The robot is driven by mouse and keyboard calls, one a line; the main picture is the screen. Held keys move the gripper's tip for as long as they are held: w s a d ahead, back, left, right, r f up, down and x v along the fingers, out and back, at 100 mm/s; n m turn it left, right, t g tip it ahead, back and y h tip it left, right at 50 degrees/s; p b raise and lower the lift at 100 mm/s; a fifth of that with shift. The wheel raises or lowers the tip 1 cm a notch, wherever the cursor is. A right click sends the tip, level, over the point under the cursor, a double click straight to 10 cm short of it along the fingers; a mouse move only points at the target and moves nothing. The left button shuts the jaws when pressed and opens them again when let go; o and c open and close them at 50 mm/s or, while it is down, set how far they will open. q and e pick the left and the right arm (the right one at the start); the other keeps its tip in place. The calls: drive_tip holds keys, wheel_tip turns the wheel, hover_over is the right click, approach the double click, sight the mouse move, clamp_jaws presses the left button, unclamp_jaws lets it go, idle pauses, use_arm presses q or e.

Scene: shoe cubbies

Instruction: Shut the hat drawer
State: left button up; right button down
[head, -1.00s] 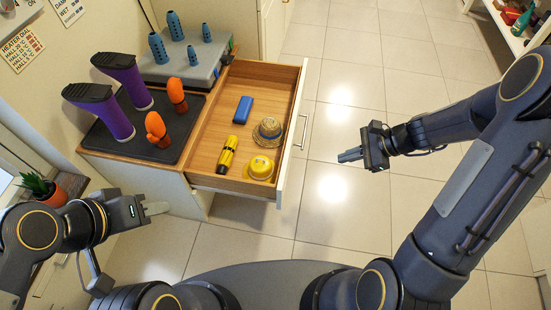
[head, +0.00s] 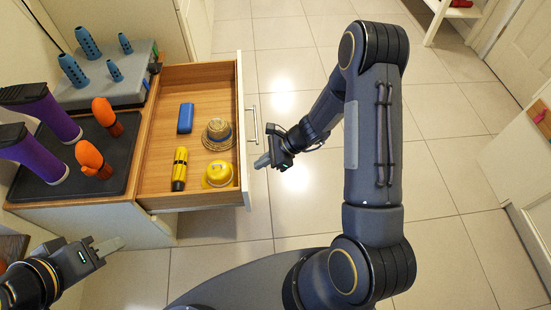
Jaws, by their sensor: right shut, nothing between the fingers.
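The hat drawer (head: 155,140) is pulled open to the right from its wooden cabinet, with a white front (head: 243,165) and a metal bar handle (head: 254,123). Inside lie a straw hat (head: 217,134), a yellow cap or helmet (head: 218,174), a yellow-and-black flashlight (head: 180,169) and a blue case (head: 186,118). My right gripper (head: 263,162) is shut and empty, just right of the drawer front, below the handle; I cannot tell whether it touches the front. My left gripper (head: 110,246) is at the lower left, below the cabinet, apart from the drawer; its finger gap is unclear.
A grey dryer box with blue pegs (head: 103,85) stands behind. The tiled floor (head: 450,150) on the right is clear.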

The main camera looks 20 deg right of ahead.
use_arm(q)
drive_tip(key=shift+f, duration=0.15)
use_arm(e)
drive_tip(key=shift+w+a, duration=0.25)
drive_tip(key=shift+a, duration=0.6)
drive_tip(key=shift+a, duration=0.1)
